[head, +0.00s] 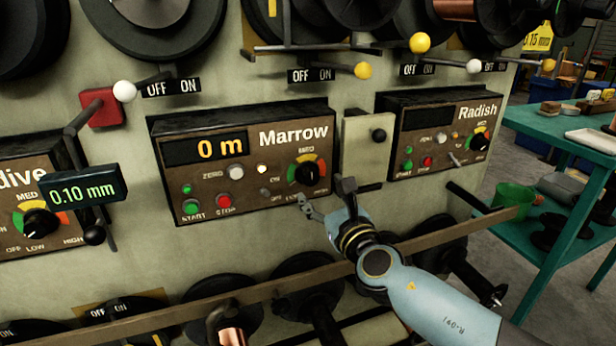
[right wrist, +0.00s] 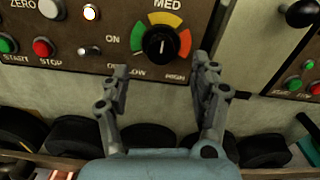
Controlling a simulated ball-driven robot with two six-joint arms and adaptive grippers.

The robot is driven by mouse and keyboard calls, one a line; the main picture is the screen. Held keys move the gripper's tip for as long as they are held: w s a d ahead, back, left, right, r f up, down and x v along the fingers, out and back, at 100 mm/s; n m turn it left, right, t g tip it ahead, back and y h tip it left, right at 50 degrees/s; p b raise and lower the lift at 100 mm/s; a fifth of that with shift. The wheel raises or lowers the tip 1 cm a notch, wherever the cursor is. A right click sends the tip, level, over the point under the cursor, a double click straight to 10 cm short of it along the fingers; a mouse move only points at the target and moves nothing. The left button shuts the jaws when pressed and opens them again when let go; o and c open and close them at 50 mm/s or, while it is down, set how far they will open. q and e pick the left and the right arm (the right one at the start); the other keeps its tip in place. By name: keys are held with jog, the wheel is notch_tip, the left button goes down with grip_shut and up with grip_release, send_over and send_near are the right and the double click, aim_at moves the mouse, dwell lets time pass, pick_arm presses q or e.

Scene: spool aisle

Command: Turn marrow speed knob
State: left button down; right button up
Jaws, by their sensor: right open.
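The Marrow panel (head: 265,208) is on the machine front in the middle of the head view, its display reading "0 m". My right gripper (head: 325,194) is open just below the panel's lower right corner. In the wrist view the right gripper's fingers (right wrist: 161,78) stand either side of the knob, apparently not touching it. My left gripper is not in view.
The Radish panel (head: 440,140) is to the right, with a beige box and black knob (head: 379,136) between the panels. A horizontal rail (head: 270,292) and black spools run below. White- and yellow-tipped levers stick out above. A teal table (head: 560,140) stands at right.

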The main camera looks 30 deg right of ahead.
aim_at(312, 180)
jog(key=x, duration=0.5)
jog(key=shift+w+d, duration=0.1)
jog(key=shift+w, duration=0.3)
jog(key=shift+w+d, duration=0.1)
jog(key=shift+w, duration=0.25)
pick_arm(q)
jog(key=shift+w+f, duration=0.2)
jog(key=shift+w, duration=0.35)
pick_arm(e)
jog(key=shift+c, duration=0.5)
jog(key=c, duration=1.1)
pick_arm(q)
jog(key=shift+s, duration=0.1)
